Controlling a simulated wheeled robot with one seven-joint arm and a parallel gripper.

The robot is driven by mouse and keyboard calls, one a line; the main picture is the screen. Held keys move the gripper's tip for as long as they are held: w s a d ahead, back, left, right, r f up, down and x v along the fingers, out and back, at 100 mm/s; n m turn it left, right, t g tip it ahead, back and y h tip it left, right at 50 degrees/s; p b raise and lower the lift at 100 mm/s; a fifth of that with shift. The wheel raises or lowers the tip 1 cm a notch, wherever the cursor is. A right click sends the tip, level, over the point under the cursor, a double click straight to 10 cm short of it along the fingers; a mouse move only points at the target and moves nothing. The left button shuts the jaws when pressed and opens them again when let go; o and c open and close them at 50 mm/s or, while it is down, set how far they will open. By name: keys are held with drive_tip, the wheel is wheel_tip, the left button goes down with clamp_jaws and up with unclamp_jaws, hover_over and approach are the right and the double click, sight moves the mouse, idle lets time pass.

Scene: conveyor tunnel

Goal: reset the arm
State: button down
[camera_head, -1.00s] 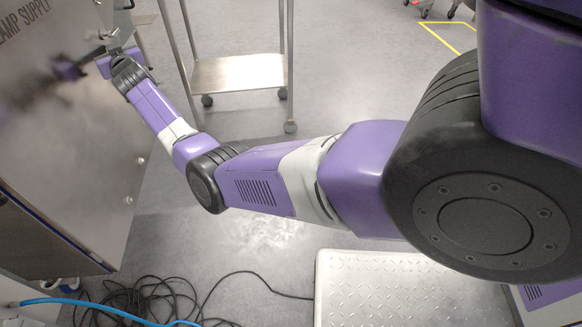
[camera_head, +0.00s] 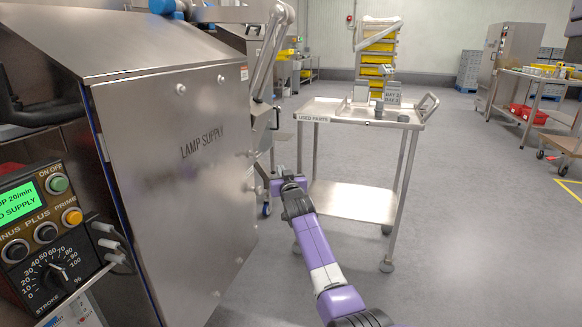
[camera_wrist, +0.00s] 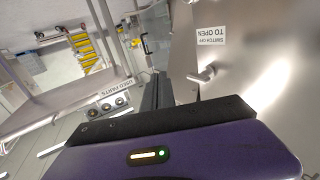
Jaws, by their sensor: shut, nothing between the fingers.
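My arm (camera_head: 316,240) reaches from the bottom of the head view up toward the lamp supply cabinet (camera_head: 185,190). Its elbow part is cut off at the lower edge. My gripper (camera_wrist: 158,88) is shut and empty in the wrist view, its dark fingers pointing away from the purple hand. In the head view it is small and partly hidden by the wrist, close to the right edge of the cabinet door. I cannot tell from these views whether it touches the door. A door handle (camera_wrist: 203,76) shows right of the fingers in the wrist view.
A steel trolley (camera_head: 352,200) labelled used parts stands just right of my gripper, with small grey items on top. A control panel (camera_head: 45,230) is at the left. A rack of yellow bins (camera_head: 378,60) stands farther back. The floor (camera_head: 480,230) at the right is open.

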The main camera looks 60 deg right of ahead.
drive_tip(key=shift+s+d+p, duration=0.15)
drive_tip(key=shift+s+p, duration=0.05)
drive_tip(key=shift+s, duration=0.55)
drive_tip(key=shift+s+d+p, duration=0.15)
drive_tip(key=shift+s, duration=0.6)
wheel_tip(320, 180, up, 5)
drive_tip(key=a+t, duration=0.1)
drive_tip(key=s+a+f+n+t+y, duration=0.1)
drive_tip(key=s+a+f, duration=0.35)
drive_tip(key=a, duration=0.65)
drive_tip(key=s+a+f+n+t+y, duration=0.25)
drive_tip(key=s+a, duration=0.25)
drive_tip(key=a, duration=0.7)
drive_tip(key=s+a+f+n+t+y, duration=0.1)
drive_tip(key=s+a+f, duration=0.35)
drive_tip(key=a, duration=0.65)
drive_tip(key=s+a+f+n+g+y, duration=0.15)
drive_tip(key=s+a+y, duration=0.25)
drive_tip(key=s+a, duration=0.85)
drive_tip(key=s+a+n+g+y, duration=0.25)
drive_tip(key=s+a+y, duration=0.25)
drive_tip(key=s+a, duration=0.75)
drive_tip(key=s+d+r+p, duration=0.1)
drive_tip(key=r+p, duration=1.2)
drive_tip(key=s+d+r+p, duration=0.2)
drive_tip(key=r+p, duration=1.2)
drive_tip(key=shift+r+n+t, duration=0.15)
drive_tip(key=shift+n+t, duration=0.2)
